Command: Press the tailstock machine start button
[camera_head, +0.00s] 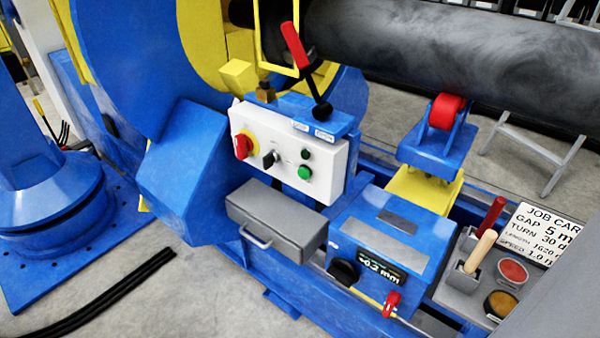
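A white control panel (330,165) faces me on the blue machine, left of centre. It carries a bright green round button (305,173) at its lower right. A smaller dark green button (305,154) sits just above it. A black selector knob (270,158) is left of them, and a red rotary switch on a yellow plate (243,145) is at the left end. The labels on the panel are too small to read. My gripper is not in view, and nothing covers the buttons.
A lever with a red grip (294,45) rises above the panel. A grey drawer box (275,218) juts out below it. A blue unit with a display (380,265) and a tool tray (462,282) stand right. A large dark pipe (440,45) crosses behind.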

